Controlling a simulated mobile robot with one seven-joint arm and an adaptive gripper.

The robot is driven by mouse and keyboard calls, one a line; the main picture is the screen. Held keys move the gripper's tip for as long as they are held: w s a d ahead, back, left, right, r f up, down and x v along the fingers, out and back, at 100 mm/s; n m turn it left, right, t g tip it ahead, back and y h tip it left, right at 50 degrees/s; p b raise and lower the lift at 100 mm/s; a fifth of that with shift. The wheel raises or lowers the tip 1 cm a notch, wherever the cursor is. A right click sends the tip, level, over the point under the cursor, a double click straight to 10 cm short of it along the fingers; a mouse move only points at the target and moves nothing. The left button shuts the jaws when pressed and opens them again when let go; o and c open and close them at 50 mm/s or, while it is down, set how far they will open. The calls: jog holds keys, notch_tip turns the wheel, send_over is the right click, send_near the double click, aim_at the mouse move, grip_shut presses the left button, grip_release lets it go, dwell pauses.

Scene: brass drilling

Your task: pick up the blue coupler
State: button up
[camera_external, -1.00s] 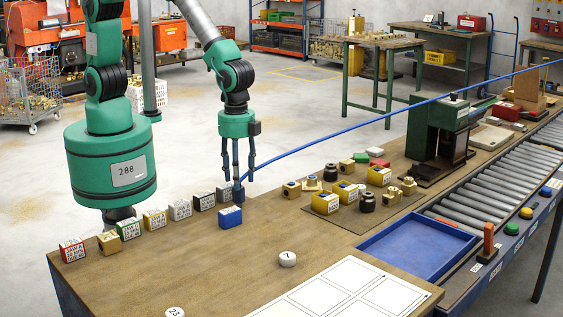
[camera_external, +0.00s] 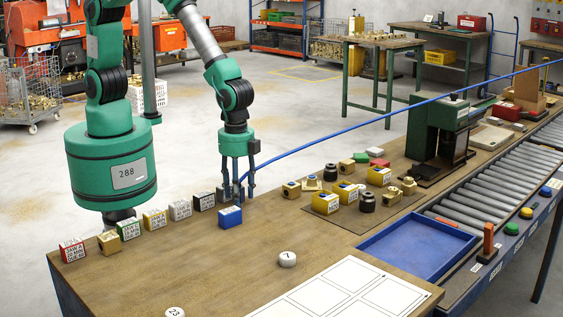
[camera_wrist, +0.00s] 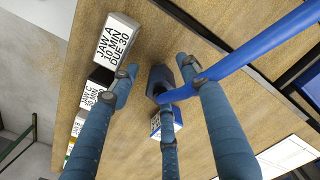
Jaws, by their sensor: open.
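The blue hose (camera_external: 330,134) crosses the scene from the upper right and comes down to the left bench. In the wrist view the hose (camera_wrist: 245,60) ends at a dark blue-grey coupler (camera_wrist: 158,76), which stands on the wooden bench. My gripper (camera_external: 235,196) points down with its fingertips close to the bench top. In the wrist view its three fingers (camera_wrist: 160,80) are spread around the coupler and hose end, with space between the fingertips. In the external view the fingers mostly hide the coupler. Whether any finger touches it, I cannot tell.
A blue labelled block (camera_external: 230,217) stands just in front of my fingers; one finger partly covers it in the wrist view (camera_wrist: 178,118). A grey-white block (camera_external: 224,191) and a black one (camera_external: 204,200) stand close on the left.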

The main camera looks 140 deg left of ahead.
grip_shut()
dwell(0.4)
jog(key=shift+r+p, duration=0.65)
jog(key=shift+r, duration=4.35)
